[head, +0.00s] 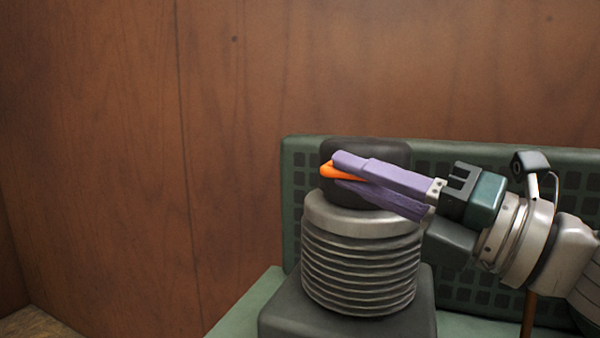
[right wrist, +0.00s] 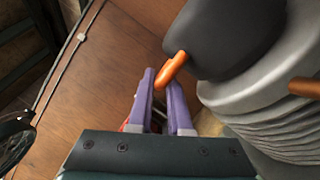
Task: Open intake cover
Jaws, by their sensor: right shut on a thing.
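The intake cover is a dark, rounded block (head: 385,152) on top of a grey ribbed cylinder (head: 360,265). An orange handle (head: 328,171) sticks out at its front left. My right gripper (head: 345,169) reaches in from the right, its purple fingers across the front of the cover. It is shut on the orange handle, whose end lies at the fingertips. In the right wrist view the orange handle (right wrist: 172,69) comes off the dark cover (right wrist: 225,40) by the purple fingertips (right wrist: 160,82). My left gripper is not in view.
A green panel with square holes (head: 300,185) stands behind the cylinder. The cylinder sits on a dark block (head: 285,322) on a green surface (head: 245,305). A brown wooden wall (head: 120,130) fills the back. A second orange piece (right wrist: 305,87) shows at the wrist view's right edge.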

